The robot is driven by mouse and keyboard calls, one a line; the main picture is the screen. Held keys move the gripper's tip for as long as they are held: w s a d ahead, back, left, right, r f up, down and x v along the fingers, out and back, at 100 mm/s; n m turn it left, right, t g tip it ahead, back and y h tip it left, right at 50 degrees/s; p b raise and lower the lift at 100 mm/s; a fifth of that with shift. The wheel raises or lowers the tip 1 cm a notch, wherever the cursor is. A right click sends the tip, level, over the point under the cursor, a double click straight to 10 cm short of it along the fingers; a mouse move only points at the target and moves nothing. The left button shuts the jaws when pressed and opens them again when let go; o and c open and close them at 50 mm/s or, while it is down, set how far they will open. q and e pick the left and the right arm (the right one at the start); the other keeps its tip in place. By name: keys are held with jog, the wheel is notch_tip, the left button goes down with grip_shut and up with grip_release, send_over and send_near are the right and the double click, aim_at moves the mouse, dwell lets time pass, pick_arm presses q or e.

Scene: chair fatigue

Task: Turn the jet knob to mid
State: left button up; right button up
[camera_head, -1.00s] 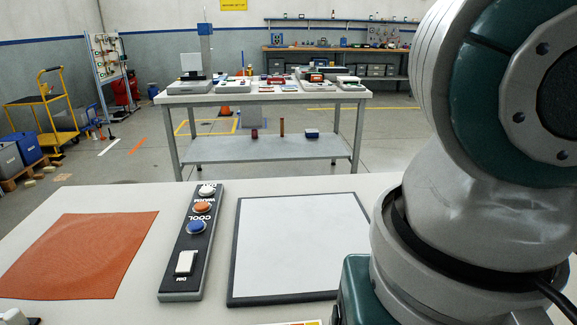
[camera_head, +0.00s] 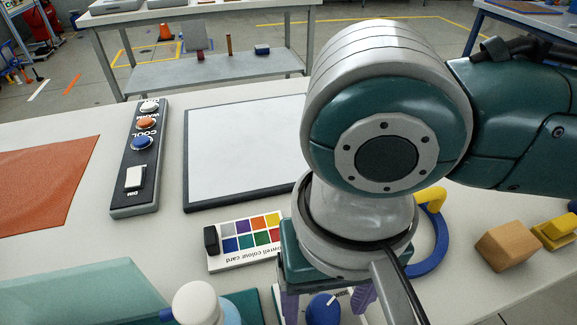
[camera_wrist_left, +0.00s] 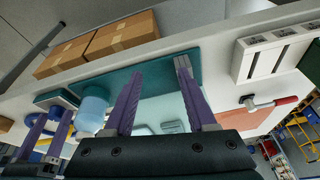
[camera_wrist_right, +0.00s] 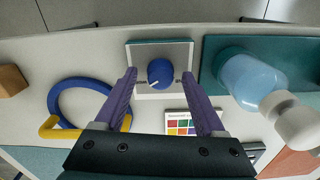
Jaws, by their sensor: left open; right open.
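The jet knob (camera_head: 322,311) is blue with a white pointer line, on a light panel at the bottom edge of the head view. It shows whole in the right wrist view (camera_wrist_right: 160,72), on a square light panel (camera_wrist_right: 181,52) with small labels on both sides. Its pointer slants to the lower left there; in the head view it slants up right towards the word WIDE. My right gripper (camera_wrist_right: 159,76) is open, its purple fingers either side of the knob with gaps showing; contact is not visible. My left gripper (camera_wrist_left: 158,68) is open and empty, above a teal mat (camera_wrist_left: 155,72).
A blue bottle with a white top (camera_wrist_right: 245,75) stands beside the knob panel. A blue ring with a yellow part (camera_head: 430,250), a wooden block (camera_head: 506,246) and a colour card (camera_head: 245,240) lie nearby. Cardboard boxes (camera_wrist_left: 95,45) show in the left wrist view.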

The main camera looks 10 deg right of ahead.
grip_shut()
dwell(0.4)
jog(key=shift+r+n+p, duration=0.2)
jog(key=shift+n+p, duration=0.3)
jog(key=shift+p, duration=0.45)
jog(key=n+p, duration=0.3)
jog(key=p, duration=0.1)
jog(key=n+p, duration=0.2)
jog(key=n, duration=0.2)
jog(key=shift+p, duration=0.35)
jog(key=shift+f+n+p, duration=0.15)
jog(key=shift+n+p, duration=0.5)
jog(key=shift+n, duration=1.45)
